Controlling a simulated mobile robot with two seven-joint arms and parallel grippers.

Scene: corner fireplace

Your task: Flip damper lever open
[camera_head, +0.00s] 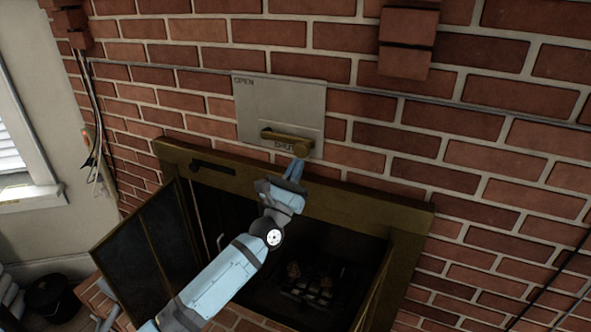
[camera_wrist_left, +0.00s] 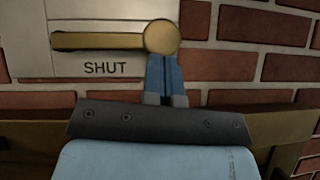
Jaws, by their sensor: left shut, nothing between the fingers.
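The damper plate (camera_head: 266,105) is a pale panel on the brick wall above the firebox, marked OPEN at its upper left and SHUT near its bottom. The brass damper lever (camera_head: 283,138) lies nearly level by the SHUT mark, its round knob (camera_head: 301,149) at the right end. In the left wrist view the lever (camera_wrist_left: 95,41) runs left from the knob (camera_wrist_left: 161,37). My left gripper (camera_head: 297,167) is shut and empty, its fingertips (camera_wrist_left: 165,62) right at the underside of the knob. I cannot tell whether they touch. My right gripper is not in view.
A brass fireplace frame (camera_head: 340,205) sits below the plate, with a dark glass door (camera_head: 148,255) swung open at the left. My left arm crosses the dark firebox opening. A brick (camera_head: 405,40) juts from the wall at upper right.

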